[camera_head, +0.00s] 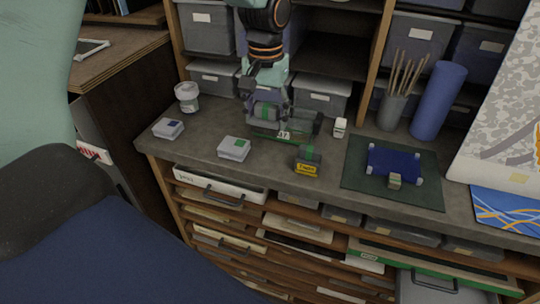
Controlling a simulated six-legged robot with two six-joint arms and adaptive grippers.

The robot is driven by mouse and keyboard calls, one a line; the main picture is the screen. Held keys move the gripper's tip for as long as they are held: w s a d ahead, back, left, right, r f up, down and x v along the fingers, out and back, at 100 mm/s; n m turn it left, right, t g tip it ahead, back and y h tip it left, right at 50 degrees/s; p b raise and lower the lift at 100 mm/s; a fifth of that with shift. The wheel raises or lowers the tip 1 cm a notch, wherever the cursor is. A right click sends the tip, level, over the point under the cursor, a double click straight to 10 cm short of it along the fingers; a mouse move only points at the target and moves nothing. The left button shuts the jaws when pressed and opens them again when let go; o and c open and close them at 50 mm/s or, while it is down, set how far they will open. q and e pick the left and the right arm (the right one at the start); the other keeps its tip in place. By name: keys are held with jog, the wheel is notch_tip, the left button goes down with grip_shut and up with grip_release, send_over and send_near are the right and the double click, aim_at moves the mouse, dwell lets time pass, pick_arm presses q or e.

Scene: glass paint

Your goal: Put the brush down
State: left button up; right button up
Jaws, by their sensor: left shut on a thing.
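My left gripper (268,112) is over the back middle of the grey worktop (205,145), pointing down. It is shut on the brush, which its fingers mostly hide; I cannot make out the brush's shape. Just beneath and beside the gripper is a dark green holder (300,123) with a small number label; I cannot tell whether the brush touches it. My right gripper is not in view. A grey cup (391,112) with several upright brushes stands to the right, at the back.
Low boxes (234,149) (168,128), a glass jar (186,97), a yellow-labelled dark block (307,161) and a small white bottle (340,127) stand around. A green mat (360,180) bears a blue cloth (394,164). A blue roll (438,100) stands right. Shelves rise behind.

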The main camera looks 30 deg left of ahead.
aim_at(269, 135)
pick_arm(q)
jog(key=f, duration=0.4)
jog(key=shift+s+d+f, duration=0.1)
jog(key=shift+d+f, duration=0.15)
jog(key=shift+d, duration=0.05)
jog(key=shift+s+d+f, duration=0.1)
jog(key=shift+d+f, duration=0.05)
jog(key=shift+f, duration=0.2)
jog(key=shift+s+f, duration=0.1)
jog(key=shift+f, duration=0.45)
jog(key=f, duration=0.3)
jog(key=shift+a+f, duration=0.2)
jog(key=shift+a, duration=0.1)
jog(key=shift+w+d, duration=0.2)
jog(key=shift+w, duration=0.05)
jog(key=shift+s+f, duration=0.1)
jog(key=shift+s, duration=0.1)
jog(key=o, duration=0.7)
jog(key=shift+a, duration=0.15)
jog(key=o, duration=0.4)
jog(key=shift+w+f, duration=0.1)
jog(key=shift+w, duration=0.05)
